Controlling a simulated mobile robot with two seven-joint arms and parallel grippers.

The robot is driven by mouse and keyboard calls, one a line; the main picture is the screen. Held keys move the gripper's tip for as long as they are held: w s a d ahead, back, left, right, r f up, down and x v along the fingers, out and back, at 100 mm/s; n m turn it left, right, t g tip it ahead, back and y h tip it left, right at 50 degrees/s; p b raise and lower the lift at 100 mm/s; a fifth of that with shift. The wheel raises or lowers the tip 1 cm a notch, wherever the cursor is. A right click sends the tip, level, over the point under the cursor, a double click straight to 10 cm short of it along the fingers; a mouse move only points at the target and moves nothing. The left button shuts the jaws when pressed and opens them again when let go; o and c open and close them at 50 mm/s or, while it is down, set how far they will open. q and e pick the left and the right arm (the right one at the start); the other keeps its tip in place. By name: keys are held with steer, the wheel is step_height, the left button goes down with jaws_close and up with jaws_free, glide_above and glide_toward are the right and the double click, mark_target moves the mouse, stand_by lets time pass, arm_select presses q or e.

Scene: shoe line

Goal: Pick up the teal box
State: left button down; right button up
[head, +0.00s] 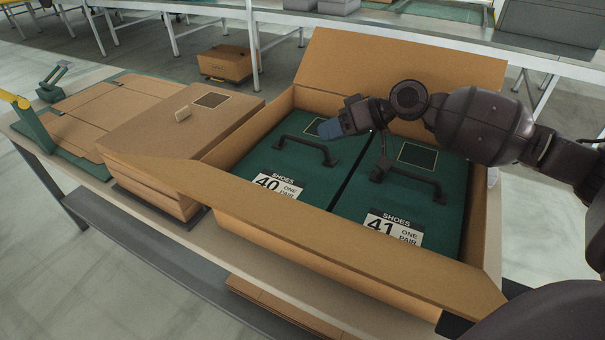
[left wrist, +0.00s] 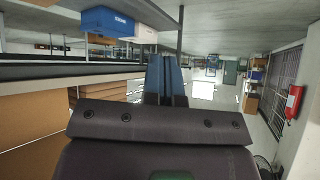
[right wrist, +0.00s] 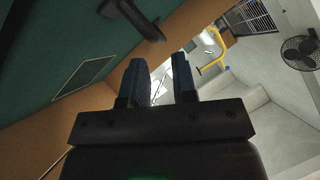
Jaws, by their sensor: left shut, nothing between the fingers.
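Two teal boxes lie side by side in an open cardboard carton (head: 345,258) in the head view. The left teal box (head: 320,184) is labelled 40 and the right one (head: 385,197) 41; each has a dark handle on top. My right gripper (head: 334,129) hangs above the far part of box 40, near the gap between the boxes, apart from both handles. In the right wrist view its fingers (right wrist: 160,82) are spread and empty, with a teal top (right wrist: 55,40) and a handle (right wrist: 140,20) ahead to the left. My left gripper (left wrist: 165,80) is shut and empty, facing the room.
The carton's flaps stand out, the far one (head: 400,75) upright. A closed brown carton (head: 170,130) sits on the bench to the left, beside a flat folded carton (head: 95,110) and a green tool with a yellow handle (head: 30,122). Another carton (head: 226,64) is on the floor.

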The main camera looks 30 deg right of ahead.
mark_target(311, 154)
steer(key=b+x, duration=0.1)
steer(key=x, duration=0.2)
steer(key=shift+w+a+f, duration=0.15)
steer(key=shift+f, duration=0.25)
steer(key=shift+w+a+f, duration=0.15)
steer(key=shift+w+a, duration=0.25)
steer(key=shift+a, duration=0.1)
jaws_close()
stand_by(0.6)
steer(key=shift+d, duration=0.1)
